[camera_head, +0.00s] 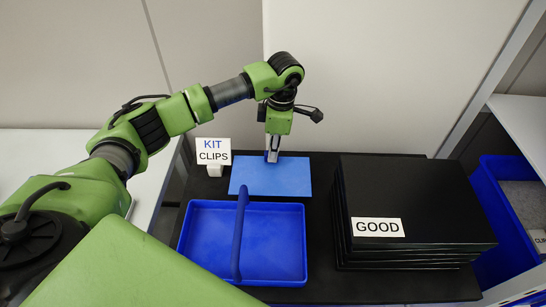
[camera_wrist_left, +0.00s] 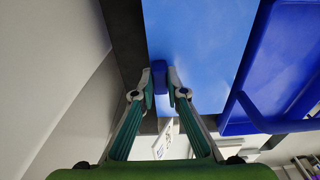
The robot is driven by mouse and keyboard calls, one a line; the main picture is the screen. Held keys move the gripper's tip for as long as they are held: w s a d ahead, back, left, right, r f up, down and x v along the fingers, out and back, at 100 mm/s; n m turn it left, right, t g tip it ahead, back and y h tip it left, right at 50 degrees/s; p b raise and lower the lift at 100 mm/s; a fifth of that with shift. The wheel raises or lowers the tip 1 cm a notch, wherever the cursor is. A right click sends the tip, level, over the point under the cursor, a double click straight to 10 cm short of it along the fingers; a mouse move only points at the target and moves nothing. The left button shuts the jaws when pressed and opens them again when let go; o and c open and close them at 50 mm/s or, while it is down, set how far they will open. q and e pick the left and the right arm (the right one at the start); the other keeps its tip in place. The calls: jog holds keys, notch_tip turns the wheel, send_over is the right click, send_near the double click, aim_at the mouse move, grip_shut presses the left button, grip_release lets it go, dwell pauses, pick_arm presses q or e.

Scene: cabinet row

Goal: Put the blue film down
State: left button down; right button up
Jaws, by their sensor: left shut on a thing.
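The blue film (camera_head: 270,180) is a flat light-blue sheet behind the blue tray, level over the black surface. I cannot tell whether it touches that surface. My left gripper (camera_head: 272,156) points down at the film's far edge. In the left wrist view, the gripper (camera_wrist_left: 170,90) is shut on a small dark-blue tab at the edge of the film (camera_wrist_left: 200,50). My right gripper is not in view.
A blue tray (camera_head: 207,244) with a tall handle stands in front of the film. A "KIT CLIPS" sign (camera_head: 214,151) stands at the left. A black stack (camera_head: 420,195) labelled "GOOD" is at the right. A blue bin (camera_head: 510,235) is farther right. A pale wall rises behind.

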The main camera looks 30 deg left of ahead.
pick_arm(q)
jog(key=shift+f+p, duration=0.45)
jog(key=shift+f, duration=1.65)
jog(key=shift+f, duration=0.1)
jog(key=c, duration=2)
grip_release()
